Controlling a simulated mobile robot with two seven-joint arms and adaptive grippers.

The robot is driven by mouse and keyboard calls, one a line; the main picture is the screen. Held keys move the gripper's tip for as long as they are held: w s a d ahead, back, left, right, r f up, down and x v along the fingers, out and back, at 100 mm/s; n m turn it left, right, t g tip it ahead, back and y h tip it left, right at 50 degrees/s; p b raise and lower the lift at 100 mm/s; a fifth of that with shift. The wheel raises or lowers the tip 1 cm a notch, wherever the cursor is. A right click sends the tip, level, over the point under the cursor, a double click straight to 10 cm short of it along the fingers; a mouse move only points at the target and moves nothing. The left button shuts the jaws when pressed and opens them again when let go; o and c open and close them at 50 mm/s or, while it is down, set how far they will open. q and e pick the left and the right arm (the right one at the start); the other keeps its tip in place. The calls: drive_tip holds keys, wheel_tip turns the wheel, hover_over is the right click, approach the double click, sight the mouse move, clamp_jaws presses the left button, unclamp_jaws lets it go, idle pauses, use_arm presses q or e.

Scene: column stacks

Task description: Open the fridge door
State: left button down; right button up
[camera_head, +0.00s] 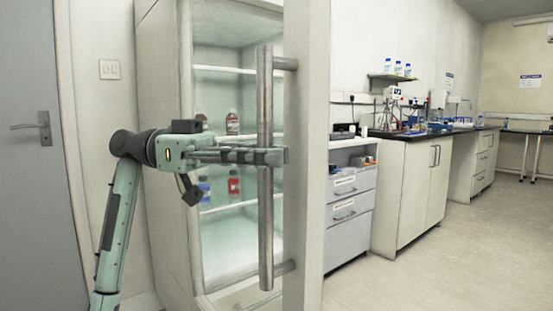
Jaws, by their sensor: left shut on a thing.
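The fridge (164,120) stands at the left of the head view, with a pale body and lit shelves inside. Its door (306,150) stands ajar, its edge facing me. A long vertical metal handle (266,225) is fixed to the door by two brackets. My left gripper (272,157) reaches in from the left and is shut on the handle at about mid-height. My right gripper is not in view.
Bottles (233,188) stand on the fridge shelves. A grey door with a lever handle (32,127) is at the far left. Drawers (350,205) and lab benches (410,190) line the wall to the right. The floor (450,260) at the right is clear.

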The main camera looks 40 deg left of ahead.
use_arm(q)
drive_tip(key=shift+a+r, duration=0.1)
drive_tip(key=c, duration=1.4)
unclamp_jaws()
drive_tip(key=v, duration=1.2)
drive_tip(key=shift+s, duration=0.1)
